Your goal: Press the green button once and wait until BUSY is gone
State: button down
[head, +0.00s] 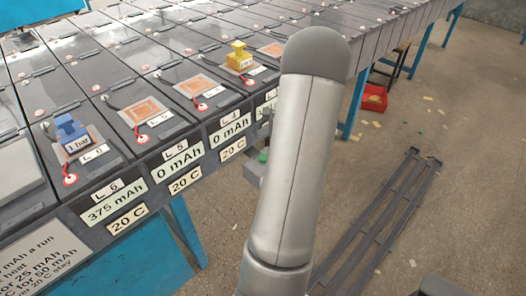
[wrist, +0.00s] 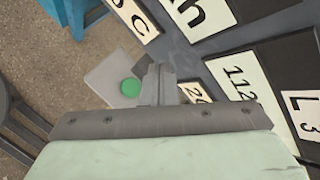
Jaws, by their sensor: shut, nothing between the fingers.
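The green button (wrist: 130,87) sits on a grey box (wrist: 108,76) at the battery bench's front edge in the wrist view. In the head view, part of the green button (head: 263,157) shows just left of my arm. My gripper (wrist: 157,80) is shut and empty; in the wrist view its fingertips appear just right of the button. I cannot tell whether they touch it. The gripper is hidden behind my arm in the head view. I see no BUSY sign in either view.
Rows of dark batteries (head: 135,55) fill the bench. Front labels read L_6 375 mAh (head: 113,203), L_5 0 mAh and L_4 0 mAh, each 20 C. A red bin (head: 374,98) is on the floor.

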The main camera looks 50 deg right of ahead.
jog(key=shift+s+d+m, duration=0.25)
jog(key=shift+d+m, duration=0.05)
jog(key=shift+d, duration=0.25)
jog(key=shift+f, duration=0.2)
notch_tip(320, 180, down, 8)
jog(key=b, duration=0.5)
jog(key=shift+f+b, duration=0.25)
jog(key=shift+b, duration=0.25)
dwell(1.3)
jog(key=shift+f+b, duration=0.45)
jog(key=shift+b, duration=0.15)
